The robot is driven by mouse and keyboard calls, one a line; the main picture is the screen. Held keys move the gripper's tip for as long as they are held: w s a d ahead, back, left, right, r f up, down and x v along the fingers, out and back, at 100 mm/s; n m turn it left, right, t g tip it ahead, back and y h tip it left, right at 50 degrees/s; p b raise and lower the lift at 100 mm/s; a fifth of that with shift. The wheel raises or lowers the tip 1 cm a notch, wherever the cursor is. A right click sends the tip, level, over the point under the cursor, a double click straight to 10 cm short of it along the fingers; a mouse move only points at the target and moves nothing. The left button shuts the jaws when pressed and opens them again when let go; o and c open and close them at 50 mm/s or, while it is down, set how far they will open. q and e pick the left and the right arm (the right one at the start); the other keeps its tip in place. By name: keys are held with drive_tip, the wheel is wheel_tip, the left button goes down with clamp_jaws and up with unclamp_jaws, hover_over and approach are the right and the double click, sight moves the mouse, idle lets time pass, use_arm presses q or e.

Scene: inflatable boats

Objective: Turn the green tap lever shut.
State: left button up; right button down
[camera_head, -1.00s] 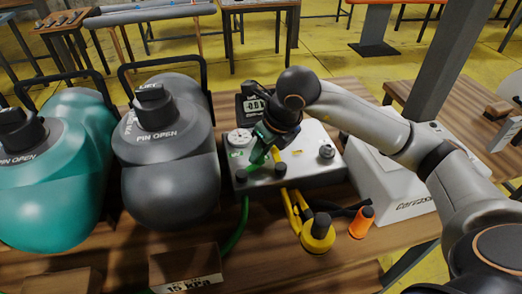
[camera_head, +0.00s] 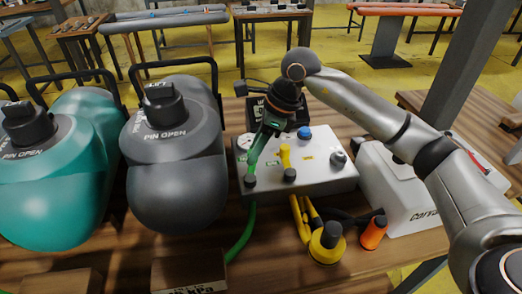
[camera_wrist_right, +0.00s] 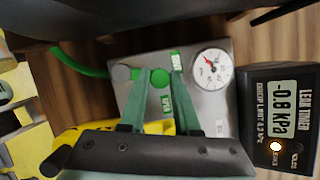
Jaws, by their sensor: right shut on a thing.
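The grey tap panel (camera_head: 320,184) stands on the wooden bench, with a green hose (camera_head: 242,235) at its front left. My right gripper (camera_head: 256,152) reaches down over the panel's left part. In the right wrist view, its two greenish fingers (camera_wrist_right: 158,82) are on either side of the round green top of the green tap lever (camera_wrist_right: 160,78) and are shut on it. The fingers hide much of the lever, so its exact angle is unclear. My left gripper is out of view.
A yellow lever (camera_head: 285,155), a blue knob (camera_head: 304,132) and a grey knob (camera_head: 338,158) are close to the right. The leak timer (camera_wrist_right: 277,112) reads -0.8 kPa beside the gauge (camera_wrist_right: 212,68). Grey (camera_head: 178,190) and teal (camera_head: 60,210) inflated tubes stand left.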

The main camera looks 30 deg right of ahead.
drive_tip(key=shift+w+a+r+n+g, duration=0.1)
drive_tip(key=shift+w+a+n+g, duration=0.25)
drive_tip(key=shift+n, duration=0.65)
drive_tip(key=shift+a+n+g, duration=0.25)
drive_tip(key=shift+a+n, duration=0.05)
drive_tip(key=shift+n, duration=0.3)
drive_tip(key=c, duration=0.6)
unclamp_jaws()
drive_tip(key=shift+c, duration=0.2)
drive_tip(key=p+v, duration=0.1)
drive_tip(key=v, duration=1.1)
drive_tip(key=shift+d, duration=0.25)
drive_tip(key=shift+r, duration=0.1)
